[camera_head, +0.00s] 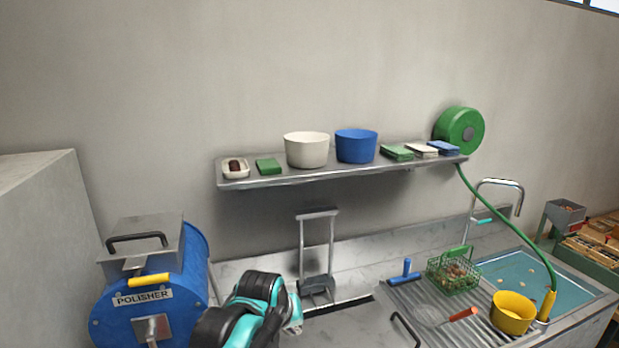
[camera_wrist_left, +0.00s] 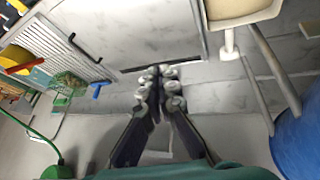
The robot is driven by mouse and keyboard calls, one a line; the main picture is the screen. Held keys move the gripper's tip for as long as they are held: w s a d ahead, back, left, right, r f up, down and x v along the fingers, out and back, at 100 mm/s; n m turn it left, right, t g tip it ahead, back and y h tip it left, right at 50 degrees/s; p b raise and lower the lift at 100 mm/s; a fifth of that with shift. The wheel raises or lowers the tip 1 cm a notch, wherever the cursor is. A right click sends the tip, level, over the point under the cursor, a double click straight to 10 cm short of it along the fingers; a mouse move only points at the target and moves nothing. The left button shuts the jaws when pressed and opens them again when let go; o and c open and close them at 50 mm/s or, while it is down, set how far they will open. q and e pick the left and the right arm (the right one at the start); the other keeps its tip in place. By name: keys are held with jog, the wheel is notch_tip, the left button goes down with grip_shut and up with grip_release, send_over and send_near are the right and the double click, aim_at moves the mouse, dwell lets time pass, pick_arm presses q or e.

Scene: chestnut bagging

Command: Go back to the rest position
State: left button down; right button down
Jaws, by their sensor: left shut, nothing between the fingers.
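My left arm, black and teal, comes up from the bottom of the head view, and my left gripper (camera_head: 291,326) is near its right end, partly hidden by the arm. In the left wrist view the two dark fingers of the left gripper (camera_wrist_left: 160,88) come together at their tips. It is shut and holds nothing. It is over the grey metal counter (camera_wrist_left: 195,128), to the right of the blue polisher (camera_head: 150,305). My right gripper is in neither view.
A wall shelf (camera_head: 345,173) bears a white tub (camera_head: 306,150), a blue tub (camera_head: 356,146) and stacked packets. To the right are a green wire basket (camera_head: 453,272), a yellow bowl (camera_head: 513,313), a sink (camera_head: 520,272) and a green hose (camera_head: 515,229). A metal frame (camera_head: 317,250) stands behind the arm.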

pick_arm(q)
jog(key=s+a+f+y+b, duration=0.1)
jog(key=s+a+f, duration=0.4)
jog(key=s+a, duration=0.2)
jog(key=s+a+f+m+t+y+b, duration=0.1)
jog(key=s+a+f, duration=0.5)
jog(key=s, duration=0.6)
jog(key=shift+s+a+f+m+b, duration=0.2)
jog(key=shift+a+f+m+b, duration=0.1)
jog(key=shift+a+b, duration=0.25)
